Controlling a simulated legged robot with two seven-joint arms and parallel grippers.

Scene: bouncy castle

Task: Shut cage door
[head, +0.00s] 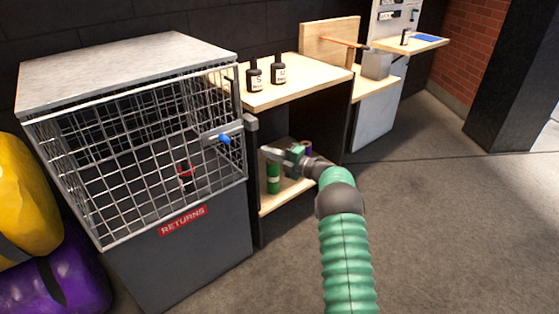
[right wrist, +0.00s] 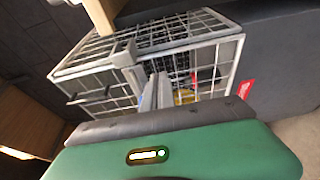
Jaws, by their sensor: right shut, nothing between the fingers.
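The wire-mesh cage (head: 110,130) stands at the left in the head view, on a dark base with a red RETURNS label (head: 183,220). Its mesh door (head: 120,190) is on the front, with a grey latch plate and blue knob (head: 224,139) near its right edge. The door looks near the frame, but I cannot tell whether it is fully shut. My right gripper (head: 270,154) is shut and empty, just right of the cage's front right edge and apart from the latch. The right wrist view shows the mesh (right wrist: 195,60) beyond its fingers (right wrist: 156,92). My left gripper is not in view.
A wooden shelf unit (head: 310,84) stands right of the cage, with two dark bottles (head: 266,75) on top and a green can (head: 273,178) below. A red-and-black item (head: 185,177) is inside the cage. Yellow and purple bags (head: 25,200) lie left. The floor at right is clear.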

